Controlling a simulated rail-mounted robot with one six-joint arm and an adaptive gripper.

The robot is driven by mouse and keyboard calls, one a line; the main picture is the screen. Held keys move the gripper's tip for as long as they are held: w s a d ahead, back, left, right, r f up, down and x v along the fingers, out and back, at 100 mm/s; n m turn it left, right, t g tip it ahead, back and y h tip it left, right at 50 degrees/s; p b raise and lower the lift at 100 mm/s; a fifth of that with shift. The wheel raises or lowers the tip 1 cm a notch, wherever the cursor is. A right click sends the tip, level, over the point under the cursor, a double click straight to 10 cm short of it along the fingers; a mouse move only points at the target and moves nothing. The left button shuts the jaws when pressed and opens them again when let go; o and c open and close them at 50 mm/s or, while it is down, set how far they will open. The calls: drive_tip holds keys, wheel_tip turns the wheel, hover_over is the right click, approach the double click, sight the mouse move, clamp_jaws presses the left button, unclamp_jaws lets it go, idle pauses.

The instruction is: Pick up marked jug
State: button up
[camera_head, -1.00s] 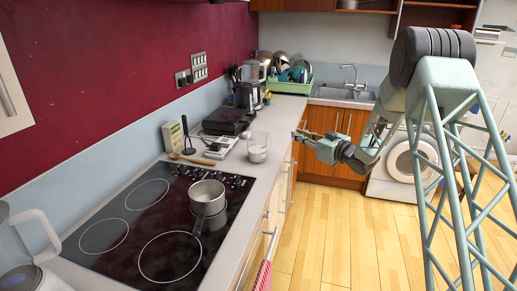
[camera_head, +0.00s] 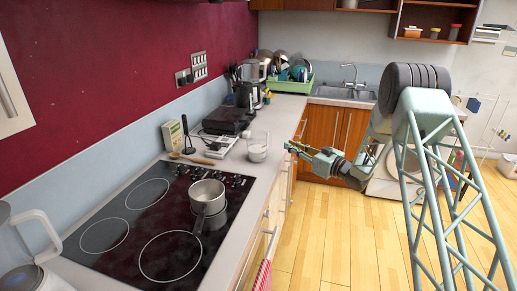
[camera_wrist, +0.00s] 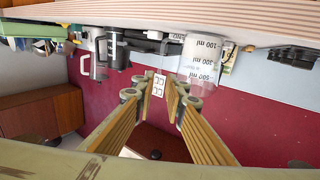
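The marked jug (camera_head: 258,149) is a clear measuring jug with something white in its lower part. It stands upright on the counter just beyond the hob's far right corner. In the wrist view, which is upside down, the jug (camera_wrist: 202,58) shows its ml markings, right of centre and beyond the fingers. My gripper (camera_head: 287,147) is to the right of the jug, apart from it, near the counter's edge. In the wrist view my gripper (camera_wrist: 158,92) has its two fingers spread with nothing between them.
A saucepan (camera_head: 207,196) stands on the black hob (camera_head: 120,221), nearer than the jug. A white scale-like device (camera_head: 219,146) and a wooden utensil (camera_head: 193,160) lie left of the jug. A kettle (camera_head: 246,95) and a green dish rack (camera_head: 290,86) are farther back.

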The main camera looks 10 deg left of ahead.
drive_tip(key=b, duration=0.1)
hover_over(270, 148)
drive_tip(key=v, duration=0.5)
drive_tip(key=shift+w+a, duration=0.1)
drive_tip(key=shift+w, duration=0.2)
drive_tip(key=shift+b+x, duration=0.65)
drive_tip(key=shift+x, duration=1.9)
drive_tip(key=shift+c, duration=0.5)
clamp_jaws()
drive_tip(key=shift+r, duration=0.2)
